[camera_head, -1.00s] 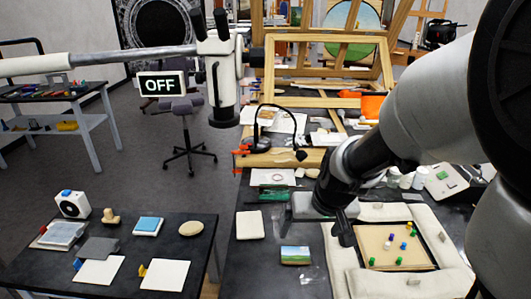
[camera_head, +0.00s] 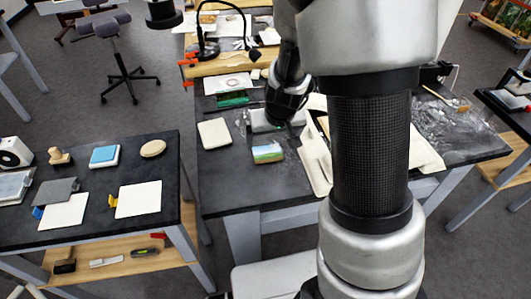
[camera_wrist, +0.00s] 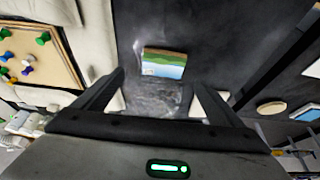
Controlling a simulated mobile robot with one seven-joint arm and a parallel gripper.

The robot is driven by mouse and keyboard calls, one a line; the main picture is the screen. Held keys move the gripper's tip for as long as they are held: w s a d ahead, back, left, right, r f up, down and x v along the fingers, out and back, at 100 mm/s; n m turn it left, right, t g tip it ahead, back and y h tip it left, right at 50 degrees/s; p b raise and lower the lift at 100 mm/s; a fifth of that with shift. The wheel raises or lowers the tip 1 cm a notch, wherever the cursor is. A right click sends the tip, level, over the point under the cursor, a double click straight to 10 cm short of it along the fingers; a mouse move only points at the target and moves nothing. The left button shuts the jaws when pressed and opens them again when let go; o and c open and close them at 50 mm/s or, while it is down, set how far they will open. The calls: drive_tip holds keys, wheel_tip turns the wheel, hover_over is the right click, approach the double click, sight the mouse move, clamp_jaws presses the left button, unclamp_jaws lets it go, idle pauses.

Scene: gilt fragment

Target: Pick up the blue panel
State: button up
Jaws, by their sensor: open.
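A small painted panel (camera_head: 268,154), with a blue sky band and green land, lies flat on the dark table. It also shows in the wrist view (camera_wrist: 165,64), ahead of my fingers. A light blue square pad on a white base (camera_head: 104,156) sits on the left table; its edge shows at the right of the wrist view (camera_wrist: 313,70). I cannot tell from looks alone which one is the blue panel. My gripper (camera_head: 275,137) is open and empty above the dark table, just beyond the painted panel and apart from it. My arm hides part of the table.
A cream pad (camera_head: 214,133) lies left of the painted panel. A padded cream frame around a pin board (camera_wrist: 38,45) lies on its other side. A black lamp (camera_head: 206,45) stands at the back. The left table holds white sheets (camera_head: 138,199) and a round pad (camera_head: 153,148).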

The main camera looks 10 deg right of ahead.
sight(267, 152)
drive_tip(key=x, duration=0.2)
drive_tip(key=b+x, duration=0.1)
drive_tip(key=x, duration=0.4)
drive_tip(key=shift+a+f+b, duration=0.25)
drive_tip(key=shift+a+b, duration=0.05)
drive_tip(key=shift+b, duration=0.1)
drive_tip(key=c, duration=1.1)
drive_tip(key=shift+r, duration=0.1)
drive_tip(key=shift+c, duration=0.2)
